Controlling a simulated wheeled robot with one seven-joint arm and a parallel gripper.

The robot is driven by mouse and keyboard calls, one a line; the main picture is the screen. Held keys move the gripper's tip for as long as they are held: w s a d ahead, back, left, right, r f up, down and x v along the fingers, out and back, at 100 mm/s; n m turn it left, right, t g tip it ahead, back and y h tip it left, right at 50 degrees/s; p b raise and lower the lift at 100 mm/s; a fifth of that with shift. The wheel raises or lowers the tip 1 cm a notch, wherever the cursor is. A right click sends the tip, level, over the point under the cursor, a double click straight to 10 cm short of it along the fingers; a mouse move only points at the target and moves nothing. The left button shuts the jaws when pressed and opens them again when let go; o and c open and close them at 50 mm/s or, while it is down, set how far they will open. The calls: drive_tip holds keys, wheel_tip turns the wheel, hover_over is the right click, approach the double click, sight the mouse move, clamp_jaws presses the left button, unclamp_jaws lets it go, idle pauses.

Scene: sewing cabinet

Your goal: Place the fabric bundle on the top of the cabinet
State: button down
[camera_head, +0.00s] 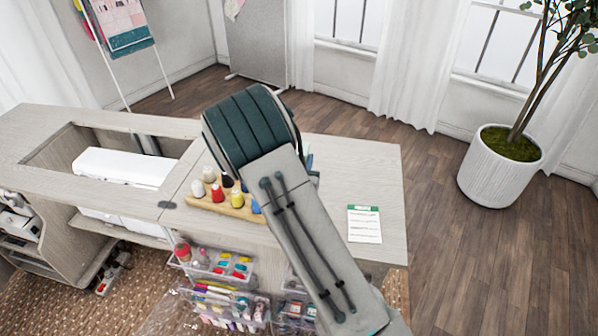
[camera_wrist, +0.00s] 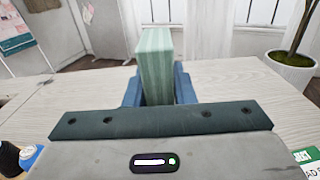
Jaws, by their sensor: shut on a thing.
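The fabric bundle (camera_wrist: 155,62) is a pale green striped block, standing upright in the wrist view. My gripper (camera_wrist: 159,88) is shut on it, with a blue finger on each side. The light wood cabinet top (camera_wrist: 240,82) spreads out behind and to both sides of the bundle. In the head view my arm reaches over the right part of the cabinet top (camera_head: 370,165) and hides the bundle and the fingers almost wholly. I cannot tell whether the bundle's lower end touches the top.
A wooden rack of thread spools (camera_head: 228,203) stands left of my arm. A green-and-white card (camera_head: 364,224) lies to its right. A sewing machine (camera_head: 122,167) sits in the left opening. Clear boxes (camera_head: 222,265) hang at the front. The right part of the top has bare room.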

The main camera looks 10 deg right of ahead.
drive_tip(key=shift+w+a+f, duration=0.35)
drive_tip(key=shift+a+f, duration=0.05)
drive_tip(key=shift+a, duration=0.05)
drive_tip(key=shift+f, duration=1.95)
drive_tip(key=shift+f, duration=0.2)
drive_tip(key=c, duration=1.2)
unclamp_jaws()
drive_tip(key=shift+r, duration=0.1)
